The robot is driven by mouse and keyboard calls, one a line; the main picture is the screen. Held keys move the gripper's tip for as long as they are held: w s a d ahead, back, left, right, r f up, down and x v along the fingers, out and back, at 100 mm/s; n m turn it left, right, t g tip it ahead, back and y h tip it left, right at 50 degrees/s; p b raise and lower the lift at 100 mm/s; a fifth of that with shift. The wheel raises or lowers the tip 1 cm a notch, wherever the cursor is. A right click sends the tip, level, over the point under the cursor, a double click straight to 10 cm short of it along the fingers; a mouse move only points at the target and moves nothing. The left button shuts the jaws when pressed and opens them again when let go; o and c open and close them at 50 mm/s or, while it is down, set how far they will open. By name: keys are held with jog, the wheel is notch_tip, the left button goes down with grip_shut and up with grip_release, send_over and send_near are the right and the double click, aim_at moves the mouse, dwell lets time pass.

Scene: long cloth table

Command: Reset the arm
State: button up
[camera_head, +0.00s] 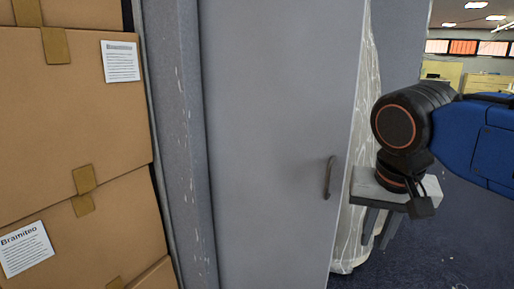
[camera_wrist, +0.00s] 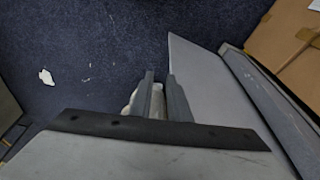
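My gripper (camera_head: 378,235) hangs at the end of my blue and black arm on the right in the head view, pointing down. It is beside the right edge of a grey door panel (camera_head: 270,130), close to its handle (camera_head: 329,177). In the wrist view my gripper (camera_wrist: 162,88) shows two grey fingers, apart with a narrow gap. I see nothing held between them. A pale thing behind the fingers is partly hidden.
Stacked cardboard boxes (camera_head: 75,120) stand at the left, beside a scuffed grey post (camera_head: 175,140). A wrinkled, clear-wrapped thing (camera_head: 352,230) stands behind the panel's edge. Dark blue carpet (camera_head: 450,250) lies open at the lower right. A white scrap (camera_wrist: 46,77) lies on the floor.

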jog(key=s+d+f+n+t, duration=0.1)
jog(key=d+f+n, duration=0.1)
jog(key=f, duration=0.5)
jog(key=s+d+f+n+t+y, duration=0.1)
jog(key=d+f, duration=0.3)
jog(key=f, duration=0.4)
jog(key=shift+s+n, duration=0.4)
jog(key=shift+s, duration=0.1)
